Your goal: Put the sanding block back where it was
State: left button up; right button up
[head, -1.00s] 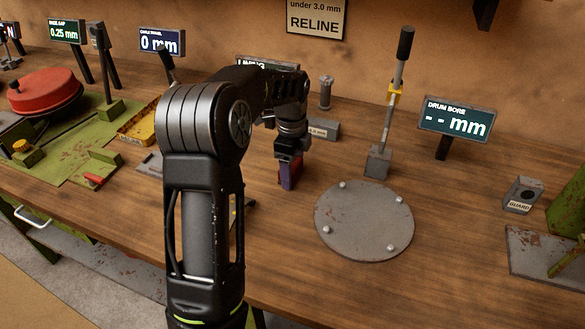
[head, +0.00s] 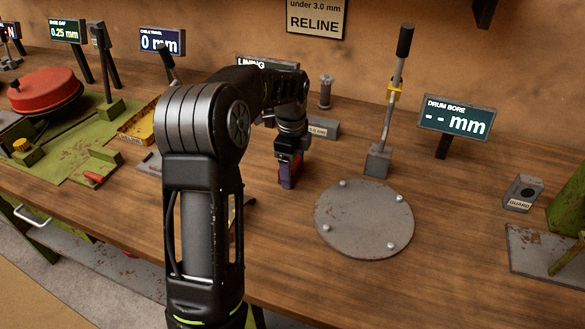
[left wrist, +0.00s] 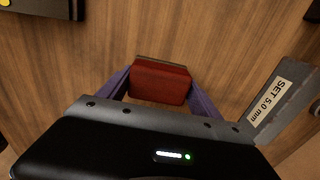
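The sanding block, a red block with a brownish far edge (left wrist: 160,84), sits between the two purple fingers of my left gripper in the left wrist view. The fingers touch its two ends, so the gripper looks shut on it. In the head view my left gripper (head: 289,172) points down over the wooden bench, left of the round grey plate. Only a little red of the block shows there beside the fingers. I cannot tell whether the block touches the bench. My right gripper is not in view.
A grey gauge block labelled "SET 5.0 mm" (left wrist: 275,98) lies close to the right finger. The round grey plate (head: 364,220) with studs and a lever (head: 390,110) stand to the right. A yellow tray (head: 138,127) is at the left. Bench front is mostly clear.

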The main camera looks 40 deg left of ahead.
aim_at(292, 164)
pick_arm(q)
jog(key=shift+o, duration=0.3)
jog(key=shift+s+d+f, duration=0.15)
jog(key=shift+s+f, duration=0.25)
jog(key=shift+f, duration=0.2)
jog(key=shift+w+r+p, duration=0.15)
jog(key=shift+r+p, duration=0.3)
jog(key=shift+r, duration=0.15)
notch_tip(292, 164, up, 12)
jog(key=shift+a, duration=0.25)
